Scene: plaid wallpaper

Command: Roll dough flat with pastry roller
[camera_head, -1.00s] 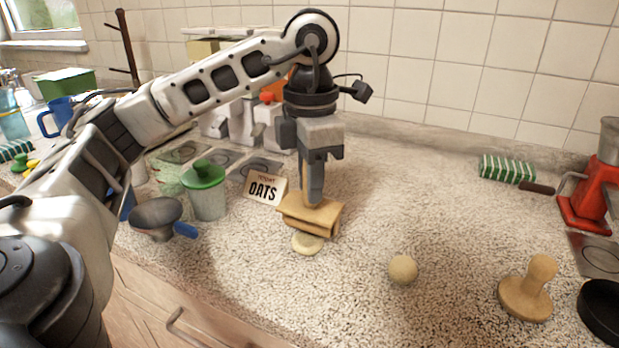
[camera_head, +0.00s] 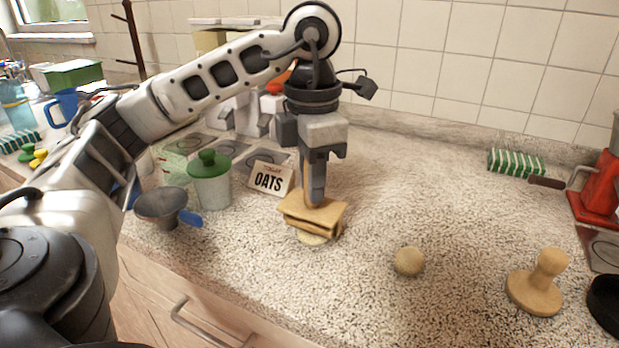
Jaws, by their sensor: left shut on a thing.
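My left gripper (camera_head: 314,195) points straight down and is shut on the handle of a wooden tool (camera_head: 322,212), which looks like the pastry roller. Its wooden head lies just over a pale flattened piece of dough (camera_head: 313,240). Only the near edge of that dough shows, and I cannot tell whether the tool touches it. A round ball of dough (camera_head: 409,261) lies apart on the counter to the right. My right gripper is not in view.
A wooden press with a knob (camera_head: 536,285) stands at the right, near a red grinder (camera_head: 601,190). A green striped box (camera_head: 516,163) lies at the back.

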